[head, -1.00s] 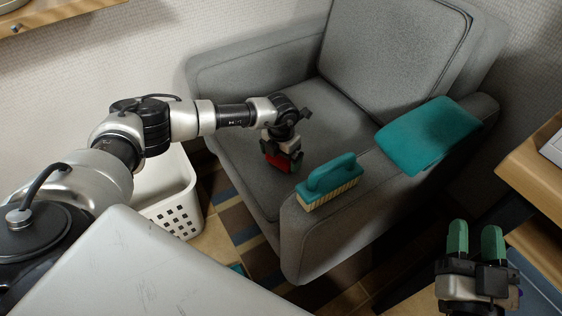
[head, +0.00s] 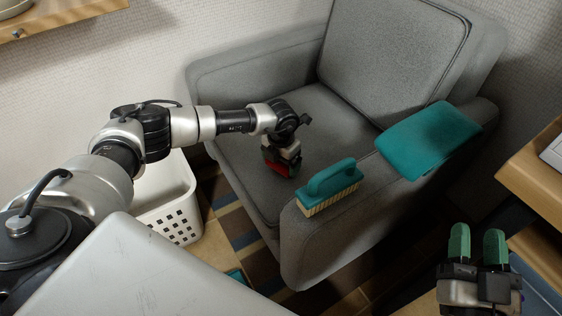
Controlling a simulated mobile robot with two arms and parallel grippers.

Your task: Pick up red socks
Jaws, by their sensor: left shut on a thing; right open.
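The red socks (head: 277,168) show as a small red patch on the seat of the grey armchair (head: 334,125). My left gripper (head: 281,172) points down over the seat and is shut on the red socks. The gripper and wrist hide most of the socks, so I cannot tell whether they still touch the cushion. My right gripper (head: 476,243), with green fingertips, is at the lower right. Its two fingers are apart with nothing between them.
A teal brush (head: 331,184) lies on the near armrest, close to my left gripper. A teal folded cloth (head: 428,138) lies farther back on that armrest. A white laundry basket (head: 178,213) stands on the floor left of the chair. A wooden desk (head: 535,175) is at the right.

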